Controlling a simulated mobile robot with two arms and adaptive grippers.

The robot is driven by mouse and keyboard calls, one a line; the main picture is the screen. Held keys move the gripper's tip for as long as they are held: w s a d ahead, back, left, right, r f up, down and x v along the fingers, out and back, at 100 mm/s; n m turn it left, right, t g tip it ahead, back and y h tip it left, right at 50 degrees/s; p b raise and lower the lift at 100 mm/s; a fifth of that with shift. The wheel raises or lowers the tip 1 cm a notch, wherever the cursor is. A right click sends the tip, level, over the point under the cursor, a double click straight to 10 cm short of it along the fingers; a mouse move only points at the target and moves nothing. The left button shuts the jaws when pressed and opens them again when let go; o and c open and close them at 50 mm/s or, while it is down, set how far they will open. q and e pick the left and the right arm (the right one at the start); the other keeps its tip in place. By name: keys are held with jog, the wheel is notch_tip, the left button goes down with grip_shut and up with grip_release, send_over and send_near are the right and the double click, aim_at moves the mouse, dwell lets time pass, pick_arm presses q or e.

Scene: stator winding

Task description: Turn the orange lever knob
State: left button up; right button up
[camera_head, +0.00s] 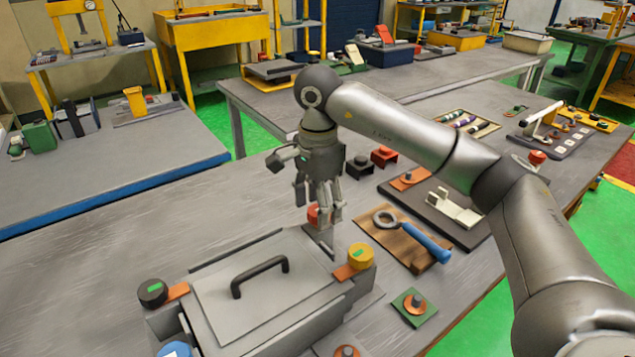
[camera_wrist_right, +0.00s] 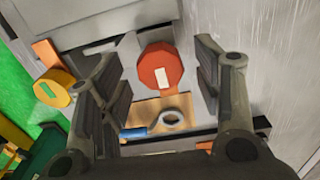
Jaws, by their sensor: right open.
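The orange lever knob (camera_head: 314,215) sits at the back right corner of a grey lidded box (camera_head: 215,300), on a grey lever (camera_head: 322,240). In the right wrist view the knob (camera_wrist_right: 160,68) is an orange-red disc with a pale mark, showing between the fingers. My right gripper (camera_head: 319,205) points down over the knob with its fingers apart, one on each side. In the wrist view the right gripper's (camera_wrist_right: 162,92) fingers show gaps to the knob; whether any finger touches it is unclear in the head view. My left gripper is in neither view.
A yellow knob (camera_head: 360,256) and a black knob (camera_head: 153,292) stand at other corners of the box. A blue-handled ring tool (camera_head: 425,240) lies on a wooden board to the right. A black handle (camera_head: 260,275) rises from the lid. The table left of the gripper is clear.

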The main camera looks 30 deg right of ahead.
notch_tip(320, 180, up, 11)
dwell(0.4)
jog(key=shift+a+r, duration=0.1)
dwell(0.3)
